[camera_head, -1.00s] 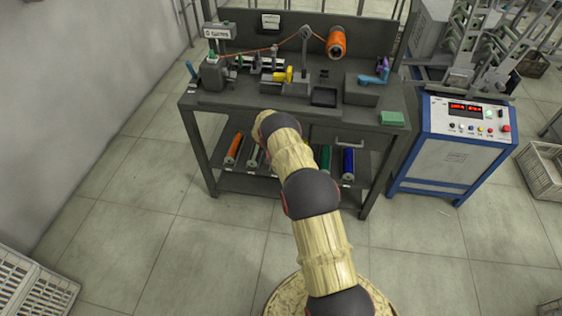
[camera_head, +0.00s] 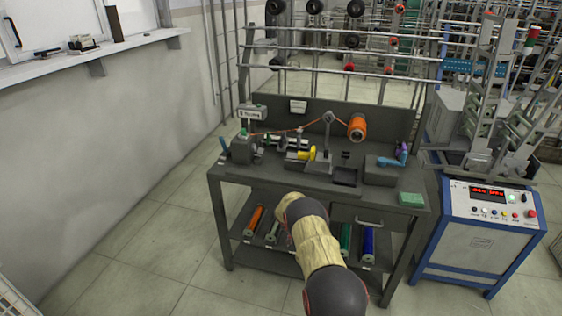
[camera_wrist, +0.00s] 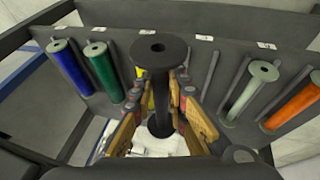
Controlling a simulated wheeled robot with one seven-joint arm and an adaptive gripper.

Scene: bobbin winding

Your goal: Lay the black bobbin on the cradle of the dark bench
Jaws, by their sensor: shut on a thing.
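The black bobbin (camera_wrist: 160,52) stands out in the middle of the wrist view, its round flanged end with a hole toward the top. My gripper (camera_wrist: 163,115) is shut on it, with wooden-coloured fingers on both sides of its shaft. I cannot tell whether it still touches the lower shelf (camera_wrist: 225,30). In the head view my arm hides the gripper and the black bobbin. The dark bench (camera_head: 240,178) stands ahead; its top carries a winding device with a yellow part (camera_head: 306,154). I cannot tell for sure which part is the cradle.
On the shelf lie a blue bobbin (camera_wrist: 72,68), a green bobbin (camera_wrist: 105,72), a grey-green bobbin (camera_wrist: 250,90) and an orange bobbin (camera_wrist: 295,105). The bench top holds an orange spool (camera_head: 357,127), a black tray (camera_head: 345,177) and a green block (camera_head: 411,199). A blue-framed control cabinet (camera_head: 475,240) stands at right.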

